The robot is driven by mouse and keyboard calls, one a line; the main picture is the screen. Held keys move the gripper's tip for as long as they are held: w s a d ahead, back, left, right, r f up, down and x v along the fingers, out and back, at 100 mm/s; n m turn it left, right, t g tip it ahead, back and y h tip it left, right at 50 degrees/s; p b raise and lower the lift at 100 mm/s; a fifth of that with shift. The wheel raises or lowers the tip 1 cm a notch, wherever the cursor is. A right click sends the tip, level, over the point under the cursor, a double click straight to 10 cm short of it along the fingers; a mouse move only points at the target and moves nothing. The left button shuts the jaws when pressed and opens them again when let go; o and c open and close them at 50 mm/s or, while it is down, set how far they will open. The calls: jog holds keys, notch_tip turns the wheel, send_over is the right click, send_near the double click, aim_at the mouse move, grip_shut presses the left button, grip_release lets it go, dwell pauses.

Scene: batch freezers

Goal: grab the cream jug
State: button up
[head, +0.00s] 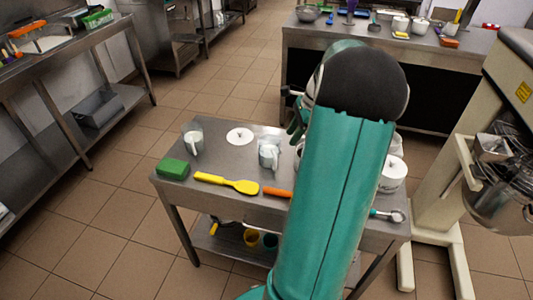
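Two light jug-like vessels stand on the steel table in the head view, and I cannot tell for sure which is the cream jug. One is a pale jug (193,139) at the table's left, upright, with a handle facing me. The other is a whitish jug (269,155) near the middle, just left of my arm. My teal arm rises across the right half of the table. Only a small part of its far end (297,122) shows beyond the arm, above the table's back edge. The fingers cannot be made out, and no contact with either jug is visible.
The steel table (230,148) also holds a white disc (240,136), green sponge (173,168), yellow spatula (227,183), orange-handled tool (277,192) and white tub (392,177). A mixer (490,150) stands right. My arm hides part of the tabletop. Tiled floor is free at left.

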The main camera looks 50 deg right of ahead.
aim_at(271, 156)
jog(key=x, duration=1.3)
jog(key=shift+s+f, duration=0.2)
jog(key=shift+f, duration=0.1)
jog(key=shift+d, duration=0.1)
grip_shut()
